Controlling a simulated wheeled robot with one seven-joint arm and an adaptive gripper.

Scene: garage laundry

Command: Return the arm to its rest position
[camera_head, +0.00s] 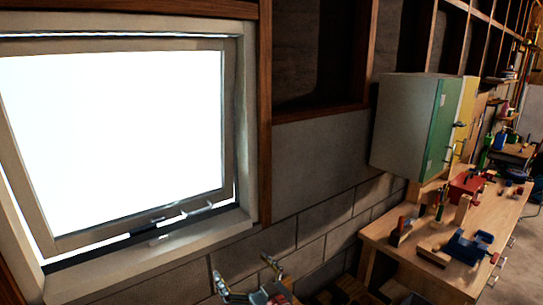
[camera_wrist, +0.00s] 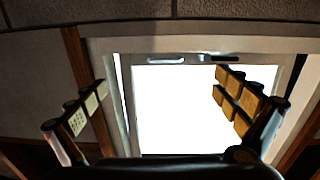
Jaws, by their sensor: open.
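My gripper (camera_wrist: 163,95) shows in the wrist view with its two padded fingers wide apart, one at the left and one at the right. Nothing is between the fingers. Behind them is the bright window (camera_wrist: 175,108), which appears upside down, with its latch at the top. I cannot make out my arm or gripper in the head view, so the arm's overall pose is hidden.
In the head view the window (camera_head: 115,135) fills the left. A wall cabinet (camera_head: 405,125) with green and yellow doors hangs above a wooden workbench (camera_head: 385,235) with tools. Metal fittings (camera_head: 222,287) show at the bottom, beside the block wall (camera_head: 325,230).

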